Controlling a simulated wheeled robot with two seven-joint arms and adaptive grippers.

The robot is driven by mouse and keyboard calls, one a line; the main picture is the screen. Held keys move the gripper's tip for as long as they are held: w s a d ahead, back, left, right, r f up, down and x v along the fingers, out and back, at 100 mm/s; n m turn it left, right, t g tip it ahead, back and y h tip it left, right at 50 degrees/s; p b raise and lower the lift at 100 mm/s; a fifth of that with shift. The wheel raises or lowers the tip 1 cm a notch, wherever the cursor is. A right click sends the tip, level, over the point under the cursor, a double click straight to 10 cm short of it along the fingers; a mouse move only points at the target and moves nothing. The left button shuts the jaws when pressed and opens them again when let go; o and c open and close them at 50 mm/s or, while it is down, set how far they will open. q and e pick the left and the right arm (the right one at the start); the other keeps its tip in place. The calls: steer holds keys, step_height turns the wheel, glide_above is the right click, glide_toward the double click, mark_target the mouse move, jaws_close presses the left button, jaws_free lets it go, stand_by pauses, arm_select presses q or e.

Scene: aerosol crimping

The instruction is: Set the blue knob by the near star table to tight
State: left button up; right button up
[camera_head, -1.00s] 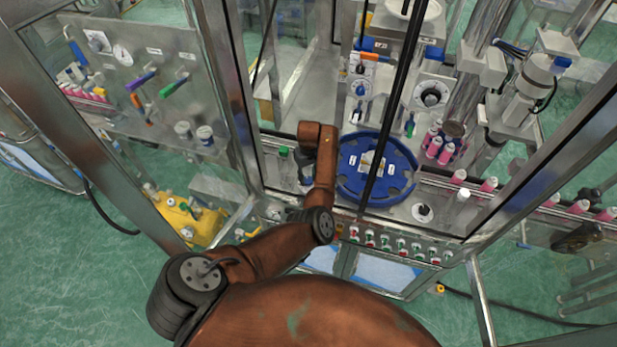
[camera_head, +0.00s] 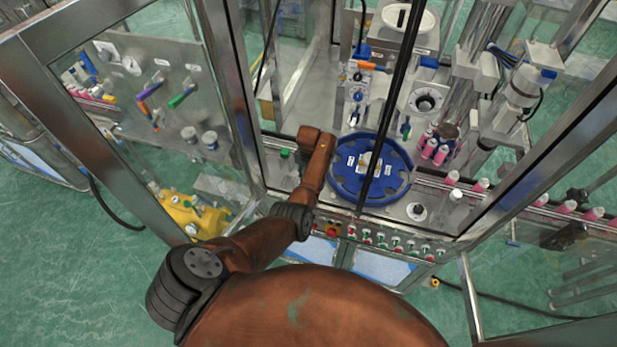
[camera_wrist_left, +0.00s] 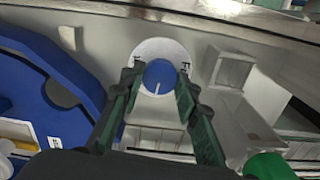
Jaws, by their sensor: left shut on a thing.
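The near star table (camera_head: 345,187) is a blue notched disc in the head view, and its blue edge (camera_wrist_left: 72,75) shows at the left of the left wrist view. The blue knob (camera_wrist_left: 160,84) sits beside it on a round white dial (camera_wrist_left: 148,47) with small dark lettering at its right edge. The white line on the knob points down in that view. My left gripper (camera_wrist_left: 158,74) has its two dark green fingers on either side of the knob and is shut on it. In the head view my arm hides this gripper and the knob. My right gripper is not in view.
A row of coloured buttons (camera_head: 381,241) runs along the front panel below the star table. In the left wrist view a green round part (camera_wrist_left: 268,166) lies at lower right and a metal bracket (camera_wrist_left: 232,70) right of the dial.

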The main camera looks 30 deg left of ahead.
arm_select(q)
steer(key=m, duration=0.4)
steer(key=shift+a+r, duration=0.1)
steer(key=shift+w+m, duration=0.1)
steer(key=shift+m, duration=1.7)
steer(key=o, duration=1.2)
steer(key=shift+c, duration=0.2)
step_height(320, 180, up, 12)
